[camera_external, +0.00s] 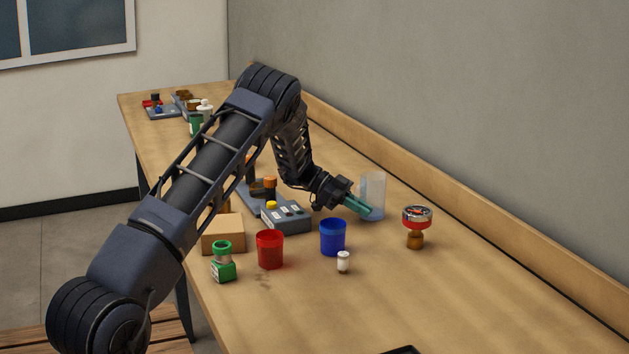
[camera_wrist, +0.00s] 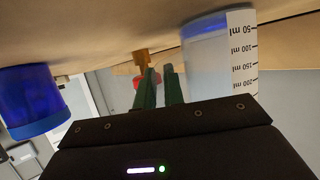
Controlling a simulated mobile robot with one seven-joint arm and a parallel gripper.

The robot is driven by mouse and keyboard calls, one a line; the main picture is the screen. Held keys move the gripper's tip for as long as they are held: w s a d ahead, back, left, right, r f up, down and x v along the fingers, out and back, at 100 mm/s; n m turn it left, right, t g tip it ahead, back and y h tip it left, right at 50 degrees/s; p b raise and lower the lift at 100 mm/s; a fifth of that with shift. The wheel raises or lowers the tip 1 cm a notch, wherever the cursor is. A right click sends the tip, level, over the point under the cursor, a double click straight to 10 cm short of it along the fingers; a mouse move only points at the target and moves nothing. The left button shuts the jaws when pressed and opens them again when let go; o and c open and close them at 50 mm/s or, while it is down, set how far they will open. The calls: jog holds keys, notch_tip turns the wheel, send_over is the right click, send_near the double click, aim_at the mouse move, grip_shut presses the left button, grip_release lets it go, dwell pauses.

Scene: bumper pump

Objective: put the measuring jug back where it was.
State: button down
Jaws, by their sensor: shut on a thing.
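The measuring jug (camera_external: 373,190) is a clear cylinder with a bluish bottom, upright at the wall side of the table. In the wrist view, which is upside down, the jug (camera_wrist: 213,60) is just right of the fingers and shows a white millilitre scale. My gripper (camera_external: 362,207) has its green fingers at the jug's near side, also seen in the wrist view (camera_wrist: 160,84). The fingers are almost together, shut on the jug; the part they grip is not clear. I cannot tell whether the jug's base touches the table.
A blue cup (camera_external: 333,238) stands close in front of my gripper, with a red cup (camera_external: 270,250) and small white bottle (camera_external: 343,262) nearby. A red-topped brown object (camera_external: 416,226) stands right of the jug. A grey box (camera_external: 286,217) is left. The table's right part is largely clear.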

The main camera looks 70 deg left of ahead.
jog(key=c, duration=1.5)
grip_release()
jog(key=shift+f, duration=0.1)
